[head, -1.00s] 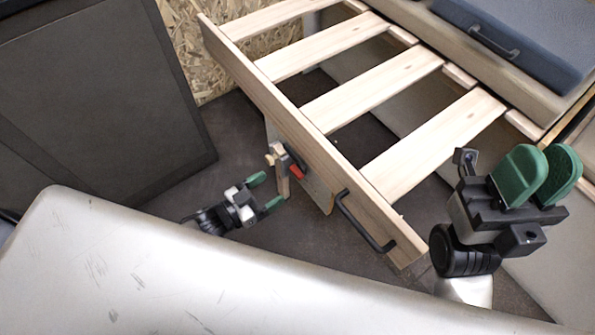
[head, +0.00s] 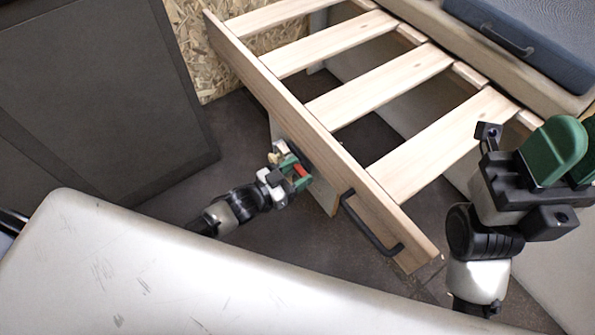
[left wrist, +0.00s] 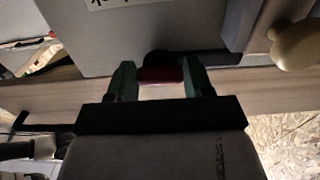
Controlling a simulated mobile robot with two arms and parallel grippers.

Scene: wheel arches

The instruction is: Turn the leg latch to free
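The leg latch (head: 301,170), a small red piece on a dark mount, sits on the pale leg panel (head: 325,197) below the slatted frame's side rail. My left gripper (head: 294,174) is at it, one green finger on each side. In the left wrist view the red latch (left wrist: 160,75) fills the space between the two green fingers (left wrist: 160,80), which appear to touch its ends. The fingers partly cover the latch in the head view. My right gripper (head: 572,155) is raised at the right, empty, its fingers apart and partly cut off by the edge.
The slatted wooden frame (head: 345,112) has a black handle (head: 370,225) on its rail. A pale knob (left wrist: 296,45) is close to the right of my left gripper. A dark panel (head: 95,95) stands left; a light, scratched surface (head: 150,265) fills the foreground.

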